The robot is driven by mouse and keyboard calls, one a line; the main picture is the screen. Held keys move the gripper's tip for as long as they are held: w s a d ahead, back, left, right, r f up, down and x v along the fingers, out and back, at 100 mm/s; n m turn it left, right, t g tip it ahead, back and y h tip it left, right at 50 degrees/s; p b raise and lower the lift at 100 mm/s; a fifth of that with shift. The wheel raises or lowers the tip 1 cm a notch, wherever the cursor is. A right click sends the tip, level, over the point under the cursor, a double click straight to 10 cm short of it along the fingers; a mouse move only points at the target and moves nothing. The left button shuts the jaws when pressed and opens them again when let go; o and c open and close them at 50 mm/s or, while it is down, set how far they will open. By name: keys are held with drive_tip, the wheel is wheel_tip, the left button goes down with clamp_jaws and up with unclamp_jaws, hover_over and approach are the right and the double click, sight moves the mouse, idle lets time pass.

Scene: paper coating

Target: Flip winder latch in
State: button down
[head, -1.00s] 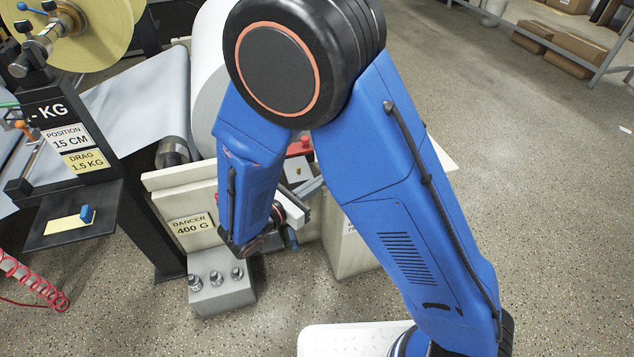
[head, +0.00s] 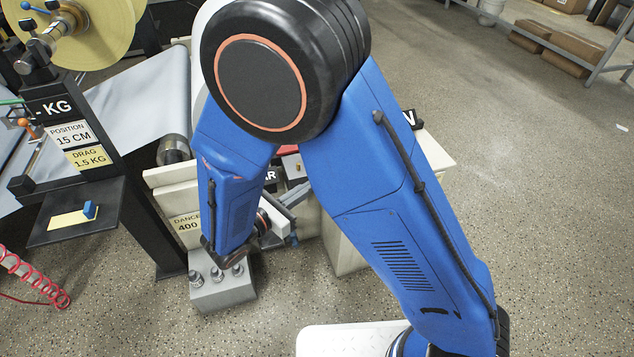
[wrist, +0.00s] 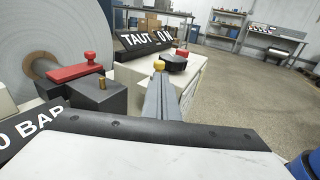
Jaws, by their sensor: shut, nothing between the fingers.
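My gripper (wrist: 160,98) shows in the wrist view as two grey fingers pressed together, pointing away over the pale machine top. A small yellow knob (wrist: 158,65) appears right at the fingertips; I cannot tell whether they touch. A flat black piece (wrist: 174,63) lies just beyond it. To the left, a red handle (wrist: 75,70) sits by the roll's core, beside a dark block with a brass pin (wrist: 101,82). No part is labelled as the winder latch, so I cannot tell which it is. In the head view my arm hides most of this area.
A large pale roll (wrist: 55,28) stands left of my fingers. A black lettered sign (wrist: 143,42) stands beyond, and a BAR sign (wrist: 30,130) is near at left. The floor at right is open.

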drive_tip(key=v, duration=0.7)
drive_tip(key=shift+a, duration=0.15)
drive_tip(key=d+r+m+g+y, duration=0.1)
drive_tip(key=d+r+m+g, duration=0.4)
drive_tip(key=d, duration=0.6)
drive_tip(key=d+r+m+g+y, duration=0.2)
drive_tip(key=d+m+g, duration=0.35)
drive_tip(key=d, duration=0.55)
drive_tip(key=s+d+r+m+t+y, duration=0.3)
drive_tip(key=s+d+r+m+y, duration=0.5)
drive_tip(key=s+d+m, duration=0.4)
drive_tip(key=m+y, duration=0.1)
drive_tip(key=m, duration=0.3)
drive_tip(key=shift+s+r+y, duration=0.15)
drive_tip(key=shift+s+y, duration=0.15)
drive_tip(key=shift+s, duration=0.1)
drive_tip(key=shift+d+t, duration=0.15)
drive_tip(key=shift+t, duration=0.1)
